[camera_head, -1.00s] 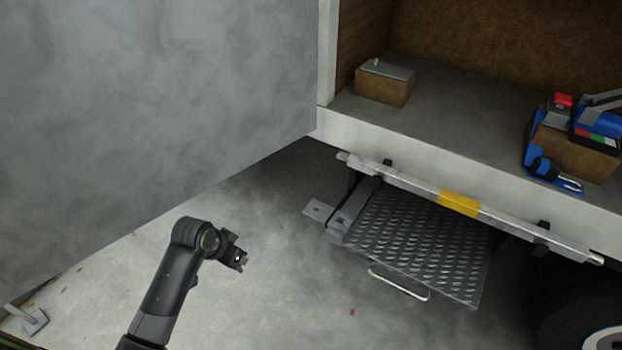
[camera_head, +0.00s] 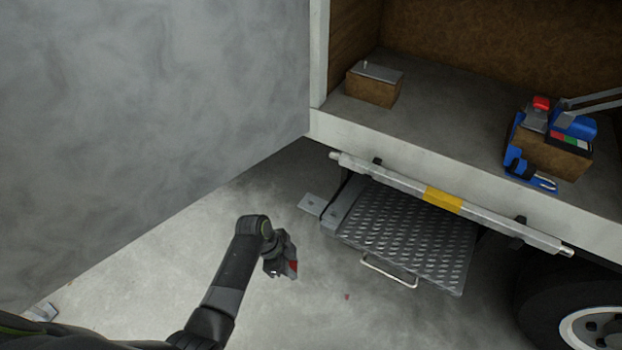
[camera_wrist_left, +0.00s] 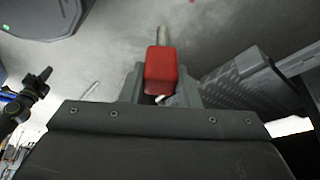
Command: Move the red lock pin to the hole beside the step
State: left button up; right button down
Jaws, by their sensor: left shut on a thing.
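My left gripper (camera_head: 288,269) is shut on the red lock pin (camera_head: 293,266), over the floor to the left of and below the step. In the left wrist view the pin's red block (camera_wrist_left: 160,70) sits between the fingers, with its metal shaft (camera_wrist_left: 161,36) pointing away. The ridged metal step (camera_head: 410,235) hangs under the truck's rear edge. A small flat plate (camera_head: 312,204) juts out at the step's left side, with a small dark spot that looks like the hole. The pin is apart from this plate. My right gripper is not in view.
A silver bar (camera_head: 400,187) with a yellow band runs above the step. A wire handle (camera_head: 388,272) hangs at the step's front edge. A grey panel (camera_head: 150,110) stands at left. Boxes and blue tools (camera_head: 548,140) are on the truck bed.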

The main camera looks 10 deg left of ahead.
aim_at(433, 244)
jog(key=i, duration=1)
